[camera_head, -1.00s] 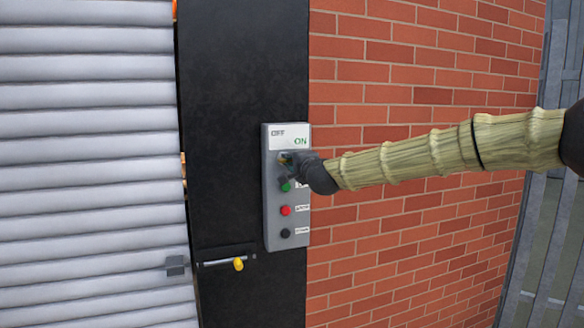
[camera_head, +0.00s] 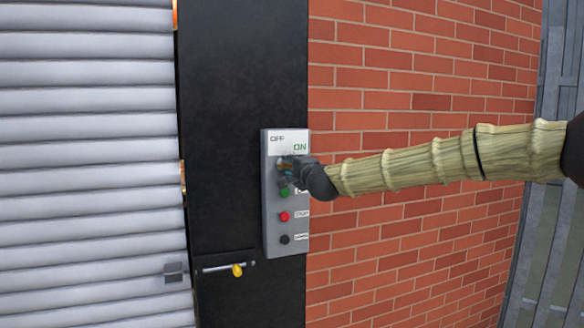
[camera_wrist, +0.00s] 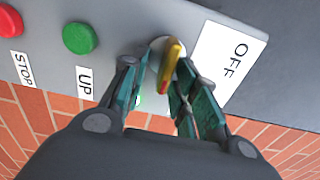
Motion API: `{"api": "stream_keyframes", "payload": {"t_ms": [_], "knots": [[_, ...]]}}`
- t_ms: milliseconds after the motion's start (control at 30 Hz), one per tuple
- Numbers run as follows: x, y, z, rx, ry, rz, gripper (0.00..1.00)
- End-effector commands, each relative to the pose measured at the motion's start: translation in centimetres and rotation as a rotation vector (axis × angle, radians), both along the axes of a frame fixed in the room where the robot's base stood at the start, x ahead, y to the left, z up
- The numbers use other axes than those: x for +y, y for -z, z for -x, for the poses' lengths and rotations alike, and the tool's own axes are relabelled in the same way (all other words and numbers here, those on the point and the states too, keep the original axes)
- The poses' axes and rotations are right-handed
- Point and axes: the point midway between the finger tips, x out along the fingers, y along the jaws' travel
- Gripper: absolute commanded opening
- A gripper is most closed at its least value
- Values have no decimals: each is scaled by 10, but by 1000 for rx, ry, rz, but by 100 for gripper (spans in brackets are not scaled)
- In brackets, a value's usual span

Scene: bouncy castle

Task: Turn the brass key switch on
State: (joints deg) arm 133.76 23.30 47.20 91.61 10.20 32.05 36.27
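The brass key (camera_wrist: 169,64) stands out of the grey control box (camera_head: 276,215) between the fingers of my gripper (camera_wrist: 163,72) in the wrist view. My fingers are parted; the key lies close to the right finger, with a gap on the left finger's side. I cannot tell whether the right finger touches it. The OFF label (camera_wrist: 232,61) is plain to the right of the key; only a bit of green ON lettering shows between the fingers. In the head view, my gripper (camera_head: 288,168) covers most of the key below the OFF and ON labels.
The green UP button (camera_wrist: 79,38) and red STOP button (camera_wrist: 10,20) sit beside my gripper. A black button (camera_head: 285,240) is lowest. The box hangs on a black post (camera_head: 235,100) between a grey shutter (camera_head: 85,150) and a brick wall (camera_head: 400,240). A yellow-knobbed latch (camera_head: 237,270) is lower left.

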Motion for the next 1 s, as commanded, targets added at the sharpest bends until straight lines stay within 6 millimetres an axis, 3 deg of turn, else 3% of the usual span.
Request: {"api": "stream_keyframes", "payload": {"t_ms": [367,800,1000], "knots": [[-4,-1,12,-1,-1,1,29],[-29,-1,84,-1,-1,0,29],[-37,0,106,0,1,0,29]]}}
